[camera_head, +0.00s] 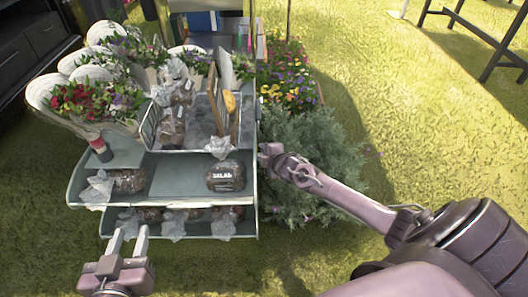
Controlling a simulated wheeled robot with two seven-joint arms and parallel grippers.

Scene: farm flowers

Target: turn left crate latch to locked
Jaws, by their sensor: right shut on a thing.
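No crate latch can be made out clearly. An open-fronted grey crate (205,147) with a raised wood-edged panel (225,112) stands on the tiered cart. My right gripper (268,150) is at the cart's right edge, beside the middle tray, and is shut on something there. The thing in its jaws is too small and hidden to name. My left gripper (129,238) is at the lower left, in front of the cart's lowest tray. Its two fingers are apart with nothing seen between them.
Wrapped bouquets (90,100) fill the cart's left side. Bags labelled salad (225,176) and other dark bags sit on the trays (175,165). A bushy grey-green plant (305,165) and flowers (290,80) stand right of the cart. Open grass (430,130) lies further right.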

